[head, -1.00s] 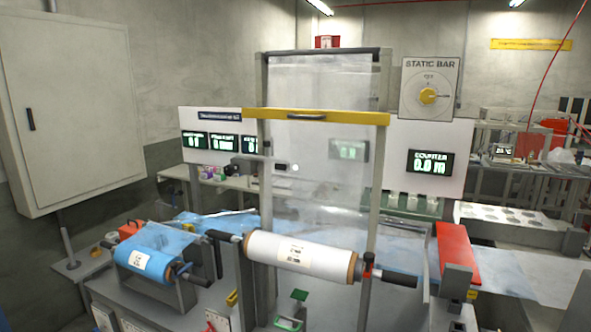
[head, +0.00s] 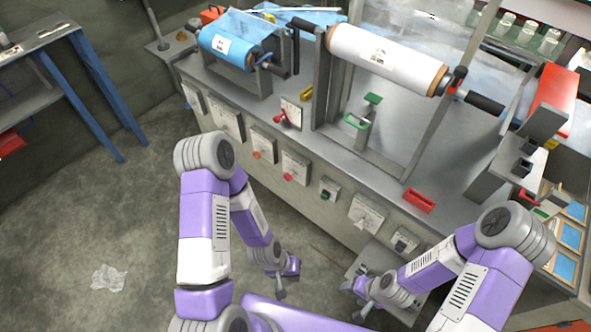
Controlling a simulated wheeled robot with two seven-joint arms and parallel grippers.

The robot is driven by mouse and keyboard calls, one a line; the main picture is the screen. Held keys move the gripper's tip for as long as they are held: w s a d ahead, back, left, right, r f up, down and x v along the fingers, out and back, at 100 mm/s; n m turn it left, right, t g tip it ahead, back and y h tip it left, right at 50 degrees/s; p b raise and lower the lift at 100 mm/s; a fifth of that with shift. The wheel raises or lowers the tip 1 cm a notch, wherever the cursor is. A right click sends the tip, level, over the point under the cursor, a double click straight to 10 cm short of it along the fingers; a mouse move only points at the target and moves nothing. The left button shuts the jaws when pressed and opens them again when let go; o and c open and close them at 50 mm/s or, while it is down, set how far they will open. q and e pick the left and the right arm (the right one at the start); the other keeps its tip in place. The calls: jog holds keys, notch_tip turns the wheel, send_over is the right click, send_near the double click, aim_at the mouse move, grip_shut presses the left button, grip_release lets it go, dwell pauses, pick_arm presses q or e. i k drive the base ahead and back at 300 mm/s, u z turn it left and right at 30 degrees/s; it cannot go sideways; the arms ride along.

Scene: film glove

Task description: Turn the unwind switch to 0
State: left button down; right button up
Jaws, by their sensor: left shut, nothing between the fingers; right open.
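Several switch plates run along the front of the grey machine (head: 300,205). They include a plate with a red knob (head: 262,145), another with a red knob (head: 294,167), a small dark-green switch (head: 328,190) and a large pale dial (head: 367,213). A plate with a red lever (head: 288,115) stands on the top. The lettering is too small to read, so I cannot tell which is the unwind switch. My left gripper (head: 281,294) is shut and empty, low in front of the machine. My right gripper (head: 352,288) is open and empty, near the front's lower right. Neither touches a switch.
A blue film roll (head: 225,47) and a white film roll (head: 385,58) sit on top of the machine. A blue-legged table (head: 95,85) is at the left. Crumpled clear film (head: 109,278) lies on the floor. The floor left of my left arm is otherwise clear.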

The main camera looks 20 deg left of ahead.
aim_at(287, 176)
jog(key=k, duration=0.6)
jog(key=u, duration=0.75)
jog(key=i, duration=1.1)
jog(key=u, duration=0.75)
